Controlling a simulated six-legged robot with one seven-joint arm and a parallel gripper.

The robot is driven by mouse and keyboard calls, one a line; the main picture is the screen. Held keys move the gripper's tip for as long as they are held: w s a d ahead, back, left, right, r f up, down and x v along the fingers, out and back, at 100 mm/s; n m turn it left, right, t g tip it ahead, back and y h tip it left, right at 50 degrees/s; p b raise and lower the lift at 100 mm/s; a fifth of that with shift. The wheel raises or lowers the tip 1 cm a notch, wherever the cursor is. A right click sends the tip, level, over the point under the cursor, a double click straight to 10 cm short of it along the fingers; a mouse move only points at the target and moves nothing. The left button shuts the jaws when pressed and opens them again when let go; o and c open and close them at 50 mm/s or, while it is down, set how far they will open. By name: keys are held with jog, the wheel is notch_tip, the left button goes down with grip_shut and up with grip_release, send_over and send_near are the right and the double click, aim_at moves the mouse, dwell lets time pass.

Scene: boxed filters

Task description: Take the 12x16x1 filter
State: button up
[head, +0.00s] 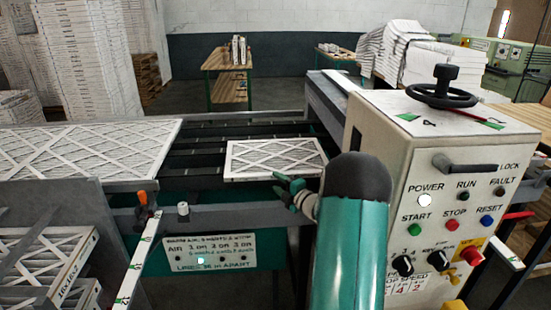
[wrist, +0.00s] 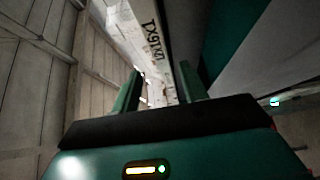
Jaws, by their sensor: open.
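A small white pleated filter (head: 275,158) with a crisscross face lies flat on the dark slatted bed of the machine. My gripper (head: 290,184) is at the filter's near right edge. In the wrist view my gripper (wrist: 160,82) is open, with a finger on either side of the filter's edge. I cannot tell whether either finger touches it.
A larger filter (head: 85,148) lies left on the bed. Several filters (head: 45,262) are stacked at lower left. A control cabinet (head: 440,170) with a handwheel stands close on the right. An orange-tipped lever (head: 142,200) rises at the bed's front.

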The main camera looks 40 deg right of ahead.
aim_at(271, 177)
jog(key=w, duration=0.7)
jog(key=shift+w+d+f, duration=0.15)
jog(key=shift+w+d, duration=0.15)
grip_shut()
